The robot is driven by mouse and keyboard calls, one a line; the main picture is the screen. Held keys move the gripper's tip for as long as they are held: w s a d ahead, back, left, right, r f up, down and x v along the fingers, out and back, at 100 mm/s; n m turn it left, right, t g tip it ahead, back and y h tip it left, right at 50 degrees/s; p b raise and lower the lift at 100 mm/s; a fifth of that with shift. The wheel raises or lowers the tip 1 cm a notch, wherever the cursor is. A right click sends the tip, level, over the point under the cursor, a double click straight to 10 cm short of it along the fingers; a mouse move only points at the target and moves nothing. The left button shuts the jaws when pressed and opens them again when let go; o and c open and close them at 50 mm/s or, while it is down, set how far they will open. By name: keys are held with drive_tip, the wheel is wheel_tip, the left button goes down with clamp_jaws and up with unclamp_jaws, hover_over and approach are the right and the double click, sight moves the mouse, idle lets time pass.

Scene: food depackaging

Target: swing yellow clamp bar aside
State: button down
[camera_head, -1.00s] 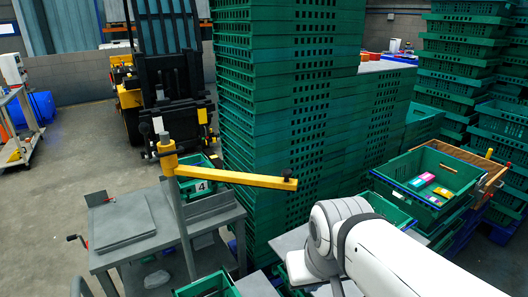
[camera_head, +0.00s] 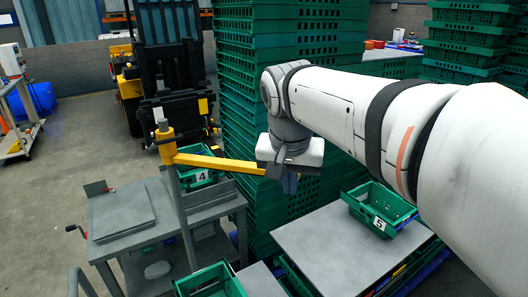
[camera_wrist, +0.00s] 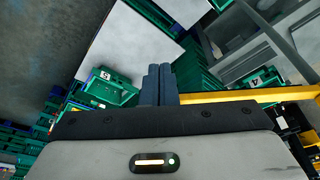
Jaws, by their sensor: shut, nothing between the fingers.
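The yellow clamp bar (camera_head: 220,163) reaches out to the right from the top of a grey post (camera_head: 182,215). Its free end is hidden behind my gripper (camera_head: 289,184) in the head view. In the wrist view the bar (camera_wrist: 250,95) runs to the right from beside my fingers (camera_wrist: 159,70). My gripper is shut and empty, pointing down at the bar's free end. The fingers look close beside the bar; I cannot tell whether they touch it.
A grey workbench (camera_head: 125,213) stands below the post. Tall green crate stacks (camera_head: 232,90) rise close behind the bar. A forklift (camera_head: 170,75) stands at the back.

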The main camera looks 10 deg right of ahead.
drive_tip(key=w+a+r+m+h+b, duration=0.2)
drive_tip(key=w+a+r+m, duration=0.25)
drive_tip(key=w+r, duration=0.35)
drive_tip(key=w+d+f+p, duration=0.2)
drive_tip(key=w+d+f, duration=0.3)
drive_tip(key=f, duration=0.5)
drive_tip(key=shift+w+d+f+m, duration=0.25)
drive_tip(key=shift+w+d+m, duration=0.2)
drive_tip(key=shift+d, duration=0.15)
